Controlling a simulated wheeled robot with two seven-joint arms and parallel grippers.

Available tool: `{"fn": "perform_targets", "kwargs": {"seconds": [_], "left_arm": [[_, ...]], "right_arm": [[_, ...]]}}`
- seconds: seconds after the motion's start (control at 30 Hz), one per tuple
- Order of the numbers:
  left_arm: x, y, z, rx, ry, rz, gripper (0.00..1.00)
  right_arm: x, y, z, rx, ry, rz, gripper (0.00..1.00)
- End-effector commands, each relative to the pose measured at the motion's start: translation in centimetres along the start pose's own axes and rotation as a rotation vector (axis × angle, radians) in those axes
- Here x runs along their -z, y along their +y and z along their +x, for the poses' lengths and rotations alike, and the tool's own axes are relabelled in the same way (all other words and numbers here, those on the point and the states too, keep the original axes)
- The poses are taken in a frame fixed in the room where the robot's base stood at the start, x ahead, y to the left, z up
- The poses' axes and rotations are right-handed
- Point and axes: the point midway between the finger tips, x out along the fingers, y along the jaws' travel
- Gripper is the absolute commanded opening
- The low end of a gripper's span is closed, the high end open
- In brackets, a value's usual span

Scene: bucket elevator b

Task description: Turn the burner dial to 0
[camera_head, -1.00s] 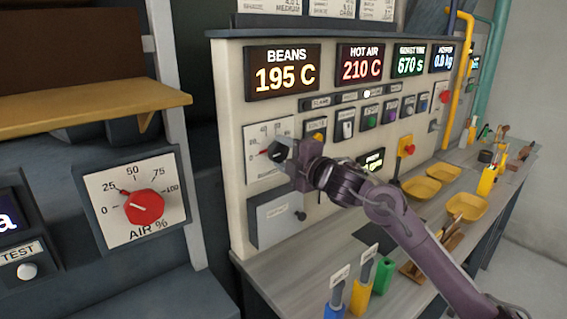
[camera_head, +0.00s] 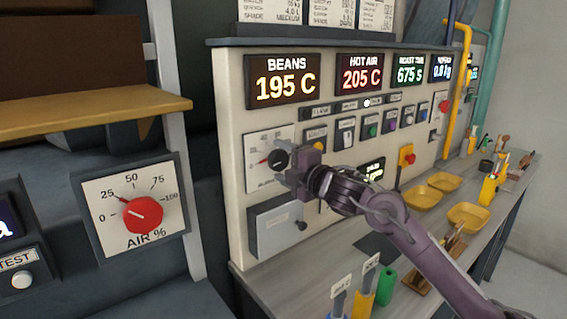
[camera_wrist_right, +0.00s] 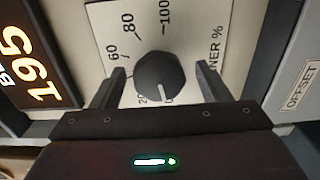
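The burner dial is a black round knob (camera_head: 278,159) on a pale scale plate (camera_head: 254,148), low on the left of the cream panel. In the right wrist view the knob (camera_wrist_right: 160,76) is near the middle, its white mark pointing down toward the gripper body, near a partly hidden 20. The 60, 80 and 100 marks show; the 0 is hidden. My right gripper (camera_head: 290,166) is at the knob. In the wrist view its fingers (camera_wrist_right: 160,86) stand on either side of the knob with gaps, so it is open. My left gripper is not in view.
A separate red air dial (camera_head: 143,214) is on the left. A grey box (camera_head: 278,228) juts out below the burner dial. Screens (camera_head: 283,80) line the panel top. Yellow trays (camera_head: 468,215) and coloured holders (camera_head: 362,300) stand on the counter (camera_head: 300,283) below my right arm.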

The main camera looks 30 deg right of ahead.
Motion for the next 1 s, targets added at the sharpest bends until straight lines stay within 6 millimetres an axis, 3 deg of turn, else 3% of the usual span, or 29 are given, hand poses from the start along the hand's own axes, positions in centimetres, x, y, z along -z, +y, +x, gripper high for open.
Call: {"fn": "perform_targets", "kwargs": {"seconds": [0.33, 0.73, 1.0], "left_arm": [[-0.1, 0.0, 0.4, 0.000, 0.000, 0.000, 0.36], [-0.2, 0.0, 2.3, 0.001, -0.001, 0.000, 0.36], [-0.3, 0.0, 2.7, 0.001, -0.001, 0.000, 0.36]], "right_arm": [[-0.1, -0.1, -0.7, -0.002, -0.001, 0.001, 0.70], [0.0, -0.2, -6.0, -0.002, 0.000, 0.002, 0.70], [0.0, -0.1, -7.8, 0.000, -0.001, 0.002, 0.70]]}}
